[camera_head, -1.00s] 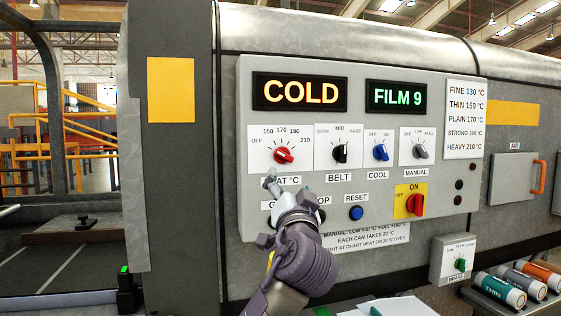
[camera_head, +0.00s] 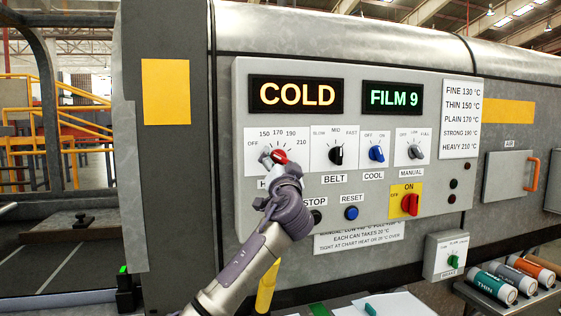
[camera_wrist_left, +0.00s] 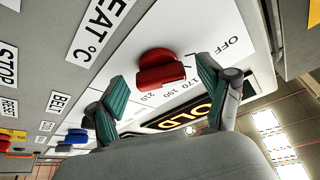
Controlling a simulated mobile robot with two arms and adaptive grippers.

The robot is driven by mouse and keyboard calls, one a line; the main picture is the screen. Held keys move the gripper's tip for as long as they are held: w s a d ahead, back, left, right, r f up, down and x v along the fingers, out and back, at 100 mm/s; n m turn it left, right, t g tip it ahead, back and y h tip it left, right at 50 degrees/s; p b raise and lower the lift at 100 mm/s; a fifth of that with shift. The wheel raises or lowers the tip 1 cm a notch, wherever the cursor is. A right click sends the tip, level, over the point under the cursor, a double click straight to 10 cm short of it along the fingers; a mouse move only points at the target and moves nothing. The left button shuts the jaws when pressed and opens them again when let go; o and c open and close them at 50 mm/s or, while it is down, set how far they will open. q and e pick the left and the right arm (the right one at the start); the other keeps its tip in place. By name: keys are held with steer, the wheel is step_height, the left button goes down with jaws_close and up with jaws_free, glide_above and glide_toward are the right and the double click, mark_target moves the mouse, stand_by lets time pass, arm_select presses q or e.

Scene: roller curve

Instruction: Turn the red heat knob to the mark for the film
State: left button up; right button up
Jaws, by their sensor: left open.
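The red heat knob (camera_head: 279,157) is on a white dial plate marked OFF, 150, 170, 190 and 210. My left gripper (camera_head: 270,157) is at the knob and partly covers it. In the left wrist view, its two green-padded fingers (camera_wrist_left: 164,92) are open, with the red knob (camera_wrist_left: 162,70) in front of and between them. I cannot tell whether they touch it, or exactly which mark it points to. The chart (camera_head: 461,118) lists FINE 130, THIN 150, PLAIN 170, STRONG 190 and HEAVY 210 °C. My right gripper is out of view.
To the right of the heat dial are the belt knob (camera_head: 336,156), the blue cool knob (camera_head: 376,154) and the manual knob (camera_head: 415,152). Below are the blue reset button (camera_head: 351,213) and red main switch (camera_head: 410,204). Film rolls, one labelled THIN (camera_head: 494,287), lie at lower right.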

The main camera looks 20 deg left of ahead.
arm_select(q)
steer(key=c, duration=1.2)
steer(key=shift+o, duration=0.2)
steer(key=shift+r+m+h+p, duration=0.2)
steer(key=shift+m+h+p, duration=0.2)
steer(key=shift+m+p, duration=0.6)
steer(key=m+g+h+p, duration=0.1)
steer(key=m+p, duration=0.4)
steer(key=p, duration=0.3)
steer(key=m+g+h+p, duration=0.1)
steer(key=m+p, duration=0.3)
steer(key=p, duration=0.4)
steer(key=m+g+h+p, duration=0.1)
steer(key=m+h+p, duration=0.1)
steer(key=m+p, duration=0.3)
steer(key=shift+s+a+r+m+g+p, duration=0.1)
steer(key=shift+r+m+g+p, duration=0.25)
steer(key=shift+p, duration=1.45)
steer(key=shift+f+m+g+p, duration=0.15)
steer(key=shift+m+g+p, duration=0.3)
steer(key=shift+m+p, duration=0.35)
steer(key=shift+f+m, duration=0.1)
steer(key=shift+m, duration=0.15)
steer(key=o, duration=1.1)
steer(key=shift+o, duration=0.3)
